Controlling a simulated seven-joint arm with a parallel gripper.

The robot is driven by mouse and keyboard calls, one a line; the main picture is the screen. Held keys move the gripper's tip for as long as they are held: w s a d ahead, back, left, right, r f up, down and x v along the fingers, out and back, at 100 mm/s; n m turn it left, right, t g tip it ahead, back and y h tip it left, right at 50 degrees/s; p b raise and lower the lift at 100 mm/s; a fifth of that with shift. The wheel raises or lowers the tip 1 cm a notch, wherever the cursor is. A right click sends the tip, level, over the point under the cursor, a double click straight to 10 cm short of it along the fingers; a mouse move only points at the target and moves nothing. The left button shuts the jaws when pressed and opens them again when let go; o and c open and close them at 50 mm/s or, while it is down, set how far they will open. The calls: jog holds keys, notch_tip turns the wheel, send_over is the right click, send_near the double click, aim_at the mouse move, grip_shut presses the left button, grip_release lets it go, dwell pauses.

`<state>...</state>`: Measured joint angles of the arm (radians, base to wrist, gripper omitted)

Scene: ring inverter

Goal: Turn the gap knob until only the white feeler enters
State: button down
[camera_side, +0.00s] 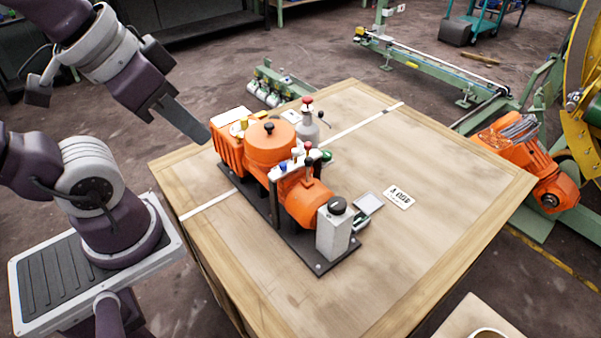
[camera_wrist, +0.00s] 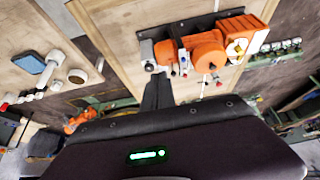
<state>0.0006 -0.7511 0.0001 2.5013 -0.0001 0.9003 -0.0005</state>
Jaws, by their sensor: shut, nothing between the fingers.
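An orange machine (camera_side: 270,150) stands on a dark base plate on a wooden table. A black knob (camera_side: 337,204) sits on the grey block at its near end, and another black knob (camera_side: 268,127) tops the round orange housing. I cannot tell for sure which is the gap knob. Several small handles with blue, red and white tops, perhaps the feelers, stand in a rack (camera_side: 286,172) beside the machine; the white one (camera_side: 296,151) is small. My gripper (camera_side: 207,138) is shut and empty, apart from the knobs, near the machine's far left end. In the wrist view the machine (camera_wrist: 205,50) is above my gripper (camera_wrist: 157,85).
The table's right side (camera_side: 450,190) is clear. Green and orange equipment (camera_side: 525,160) stands beyond the table.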

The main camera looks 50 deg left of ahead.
dwell(0.8)
jog(key=c, duration=2)
grip_release()
jog(key=o, duration=0.7)
jog(key=w, duration=0.2)
jog(key=w+a+f+g, duration=0.1)
jog(key=w, duration=0.2)
jog(key=w+g, duration=0.1)
jog(key=w, duration=0.2)
jog(key=shift+w+a+f, duration=0.15)
jog(key=shift+a+f, duration=0.05)
jog(key=shift+a, duration=0.15)
jog(key=shift+c, duration=0.2)
jog(key=g, duration=0.4)
send_over(284, 164)
notch_tip(284, 164, down, 13)
notch_tip(284, 164, down, 7)
jog(key=shift+r, duration=0.15)
jog(key=shift+f, duration=0.2)
grip_shut()
